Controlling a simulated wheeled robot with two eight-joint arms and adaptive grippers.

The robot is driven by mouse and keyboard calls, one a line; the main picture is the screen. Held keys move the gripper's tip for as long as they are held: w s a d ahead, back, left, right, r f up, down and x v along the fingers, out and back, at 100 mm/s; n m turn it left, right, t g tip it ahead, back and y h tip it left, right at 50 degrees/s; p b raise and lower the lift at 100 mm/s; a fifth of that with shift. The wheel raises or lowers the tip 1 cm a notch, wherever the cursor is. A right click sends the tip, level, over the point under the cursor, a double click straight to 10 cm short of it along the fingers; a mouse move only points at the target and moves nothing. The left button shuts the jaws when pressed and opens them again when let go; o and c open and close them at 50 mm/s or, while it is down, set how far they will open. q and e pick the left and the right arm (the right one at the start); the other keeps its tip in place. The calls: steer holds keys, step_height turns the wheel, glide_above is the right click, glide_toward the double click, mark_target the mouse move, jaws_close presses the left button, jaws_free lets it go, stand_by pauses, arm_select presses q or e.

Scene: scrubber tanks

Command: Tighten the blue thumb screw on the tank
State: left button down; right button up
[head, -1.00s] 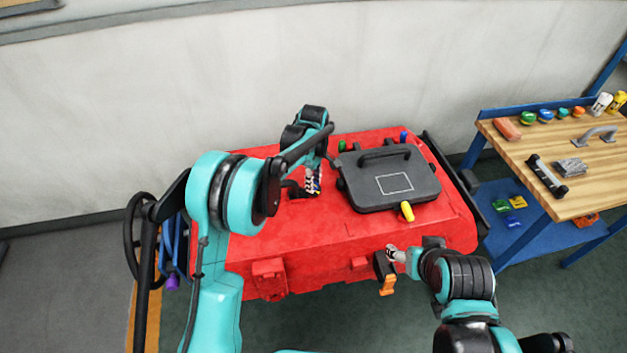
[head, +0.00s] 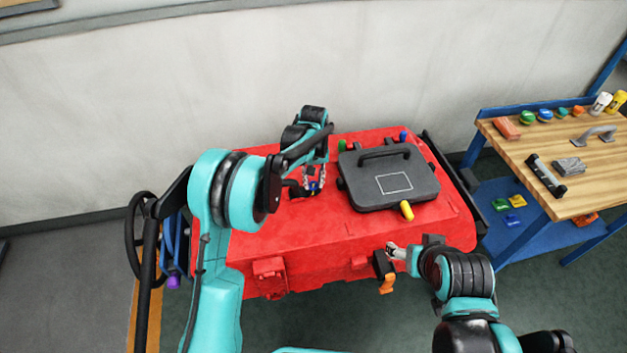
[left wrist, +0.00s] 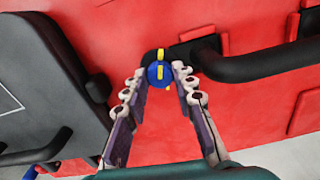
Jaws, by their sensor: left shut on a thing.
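The red tank (head: 300,240) stands against the wall, with a dark grey lid (head: 365,195) on top. The blue thumb screw (left wrist: 160,74), with a yellow stripe, is on the red surface beside a black handle (left wrist: 265,60). My left gripper (left wrist: 159,80) reaches down onto it and is shut on it, a fingertip at each side. In the head view the left gripper (head: 313,184) is left of the lid, with a little blue showing between its fingers. My right gripper (head: 391,250) is at the tank's front edge, by a black part with an orange piece (head: 387,285); its opening is unclear.
A green knob (head: 342,146) and another blue knob (head: 403,136) stand behind the lid; a yellow one (head: 407,210) is at its front. A wooden workbench (head: 545,150) with tools is on the right. The tank top's front left is clear.

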arm_select(q)
steer(key=m, duration=0.4)
steer(key=shift+w+r+m, duration=0.1)
steer(key=shift+m, duration=0.3)
steer(key=m, duration=0.3)
steer(key=shift+m, duration=0.3)
steer(key=m, duration=1.2)
steer(key=shift+m+p, duration=0.3)
steer(key=m, duration=0.3)
steer(key=shift+m, duration=0.4)
steer(key=m, duration=0.3)
steer(key=shift+m, duration=2.1)
